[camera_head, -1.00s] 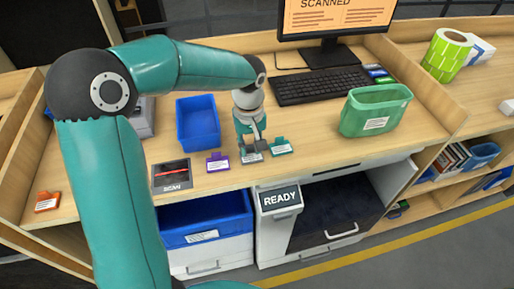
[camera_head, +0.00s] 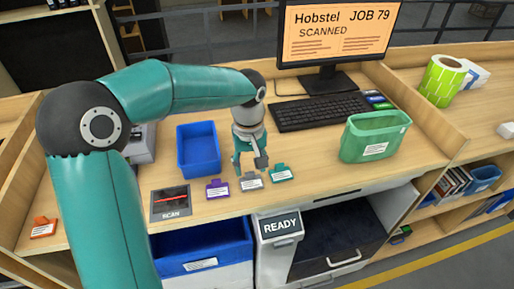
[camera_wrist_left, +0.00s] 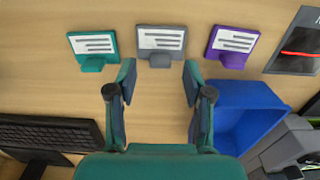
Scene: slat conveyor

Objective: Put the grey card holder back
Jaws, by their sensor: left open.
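The grey card holder (camera_head: 251,182) stands on the bench top between the purple card holder (camera_head: 217,188) and the teal card holder (camera_head: 281,173). In the left wrist view the grey card holder (camera_wrist_left: 161,42) is in the middle, with a white label facing up. My left gripper (camera_head: 249,168) is open just behind the grey holder and above the bench. In the left wrist view its two fingers (camera_wrist_left: 158,88) are spread and empty, and the grey holder lies beyond their tips, apart from them. My right gripper is not in view.
A blue bin (camera_head: 184,165) stands left of the gripper and a scan pad (camera_head: 170,203) lies at the front. A green bin (camera_head: 357,150), the keyboard (camera_head: 318,111) and the monitor (camera_head: 337,35) are to the right. An orange card holder (camera_head: 43,229) sits at far left.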

